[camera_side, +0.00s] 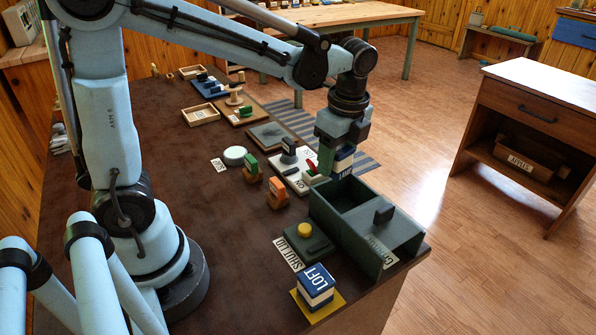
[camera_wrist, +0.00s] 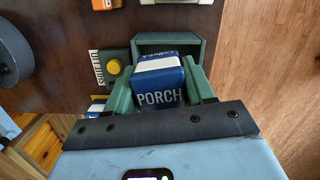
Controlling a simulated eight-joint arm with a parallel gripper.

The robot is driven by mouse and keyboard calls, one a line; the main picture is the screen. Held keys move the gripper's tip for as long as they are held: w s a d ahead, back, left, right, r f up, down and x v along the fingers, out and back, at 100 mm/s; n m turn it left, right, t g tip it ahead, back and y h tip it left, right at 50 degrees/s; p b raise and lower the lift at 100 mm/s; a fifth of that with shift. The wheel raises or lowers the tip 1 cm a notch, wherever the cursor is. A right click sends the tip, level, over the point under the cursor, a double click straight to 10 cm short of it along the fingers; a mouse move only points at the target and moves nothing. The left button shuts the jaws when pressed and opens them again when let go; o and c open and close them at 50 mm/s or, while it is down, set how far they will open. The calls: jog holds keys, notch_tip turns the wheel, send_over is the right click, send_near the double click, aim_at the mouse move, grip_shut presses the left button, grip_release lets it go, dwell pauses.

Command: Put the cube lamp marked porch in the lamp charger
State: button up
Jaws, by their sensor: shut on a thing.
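The porch cube lamp is blue and white, with PORCH readable on its near face in the wrist view (camera_wrist: 160,97). My gripper (camera_wrist: 158,80) is shut on it, a green finger on each side. In the side view my gripper (camera_side: 337,160) points down and holds the lamp (camera_side: 344,162) above the far end of a dark green box (camera_side: 322,207), apparently the lamp charger. The box has an open compartment at its far end and a cover with a knob (camera_side: 383,214) at its near end. In the wrist view the lamp hides much of the box (camera_wrist: 196,47).
A second cube lamp marked LOFT (camera_side: 316,286) stands on a yellow mat (camera_side: 333,309) near the table's front edge. A dark pad with a yellow button (camera_side: 304,231) lies left of the box. Orange (camera_side: 277,193) and green (camera_side: 251,168) items and a white board stand farther back.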

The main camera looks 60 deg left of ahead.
jog(key=shift+w+d+f+m, duration=0.1)
jog(key=shift+w+d+m, duration=0.15)
jog(key=shift+d+m, duration=0.3)
jog(key=shift+w+d+f+m, duration=0.1)
jog(key=shift+w+d+m, duration=0.2)
jog(key=shift+d, duration=0.35)
notch_tip(320, 180, down, 4)
jog(key=shift+d+f, duration=0.15)
jog(key=shift+f, duration=2.8)
jog(key=o, duration=0.8)
jog(key=shift+f, duration=0.15)
